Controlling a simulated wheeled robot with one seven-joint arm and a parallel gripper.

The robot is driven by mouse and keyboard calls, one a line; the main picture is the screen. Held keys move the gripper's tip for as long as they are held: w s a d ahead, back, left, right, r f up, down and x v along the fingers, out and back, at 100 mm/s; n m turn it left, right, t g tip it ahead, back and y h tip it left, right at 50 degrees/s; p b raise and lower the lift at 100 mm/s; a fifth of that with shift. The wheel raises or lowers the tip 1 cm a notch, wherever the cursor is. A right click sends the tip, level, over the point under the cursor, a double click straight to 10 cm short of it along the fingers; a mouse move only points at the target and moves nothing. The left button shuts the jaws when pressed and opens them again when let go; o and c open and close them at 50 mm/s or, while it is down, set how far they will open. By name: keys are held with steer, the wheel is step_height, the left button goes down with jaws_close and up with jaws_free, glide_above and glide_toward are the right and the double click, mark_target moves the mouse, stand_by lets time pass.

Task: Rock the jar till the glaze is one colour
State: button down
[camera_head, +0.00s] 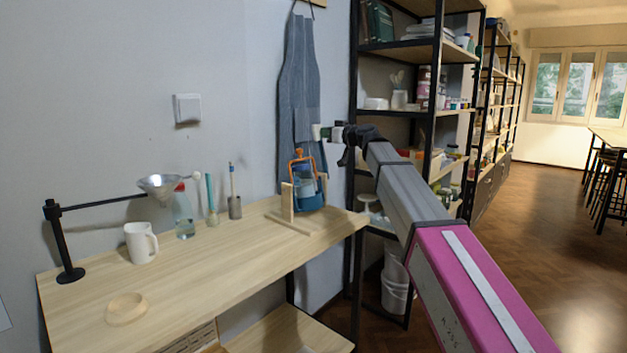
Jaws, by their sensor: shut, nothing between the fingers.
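The jar (309,190) hangs or sits in an orange frame (297,163) on a wooden stand (287,203) at the right end of the workbench. The jar looks darker blue below and paler blue above, but it is too small to judge the glaze closely. The frame looks slightly tilted. My gripper (319,132) is shut and empty, above and a little right of the orange frame, in front of the hanging apron. It appears apart from the jar and frame.
A black-framed shelf (433,100) stands close behind my arm. The bench's front middle is clear.

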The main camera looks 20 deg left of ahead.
mark_target(316, 136)
steer(key=shift+f+x, duration=0.2)
steer(key=shift+x, duration=0.55)
steer(key=shift+f+x, duration=0.15)
steer(key=shift+x, duration=0.6)
steer(key=shift+a+f, duration=0.15)
steer(key=shift+a, duration=0.1)
steer(key=shift+w+a+f, duration=0.3)
steer(key=shift+a+f, duration=0.1)
steer(key=shift+a, duration=0.25)
steer(key=shift+s+d+r, duration=0.25)
steer(key=shift+d, duration=0.3)
steer(key=shift+s+d+r, duration=0.2)
steer(key=shift+d, duration=0.3)
steer(key=shift+s+d+r, duration=0.25)
steer(key=shift+d, duration=0.3)
steer(key=v, duration=0.5)
steer(key=shift+s+d+r, duration=0.1)
steer(key=shift+d+r, duration=0.3)
